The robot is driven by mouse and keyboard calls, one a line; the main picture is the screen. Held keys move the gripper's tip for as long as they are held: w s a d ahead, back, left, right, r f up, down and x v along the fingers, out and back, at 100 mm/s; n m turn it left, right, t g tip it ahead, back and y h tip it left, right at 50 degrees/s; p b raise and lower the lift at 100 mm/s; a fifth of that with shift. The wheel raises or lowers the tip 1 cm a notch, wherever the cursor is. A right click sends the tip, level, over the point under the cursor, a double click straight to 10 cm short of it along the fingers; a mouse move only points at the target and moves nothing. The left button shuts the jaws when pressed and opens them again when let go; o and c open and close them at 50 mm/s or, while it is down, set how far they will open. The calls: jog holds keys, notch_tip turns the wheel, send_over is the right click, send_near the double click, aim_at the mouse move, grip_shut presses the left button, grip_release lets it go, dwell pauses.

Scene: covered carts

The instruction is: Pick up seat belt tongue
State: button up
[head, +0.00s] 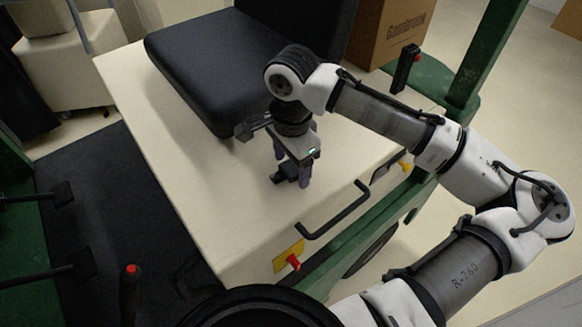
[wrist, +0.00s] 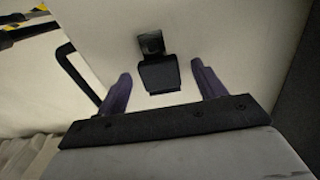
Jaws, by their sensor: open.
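The seat belt tongue looks to be the small black piece on the cream seat base, seen below my gripper in the head view (head: 285,173) and ahead of the fingers in the wrist view (wrist: 159,75). A narrower dark part extends from its far end in the wrist view. My gripper (head: 293,170) points down over the piece with its purple fingers apart. In the wrist view, my gripper (wrist: 161,75) has one finger on each side of the piece, with cream surface showing between. Its height above the piece is hard to judge.
A black seat cushion (head: 215,70) lies behind my gripper. A black handle (head: 333,212) and a red knob on a yellow plate (head: 288,257) are at the base's front edge. A cardboard box (head: 392,38) and green post (head: 490,45) stand at back right.

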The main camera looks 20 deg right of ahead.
jog(key=c, duration=1.1)
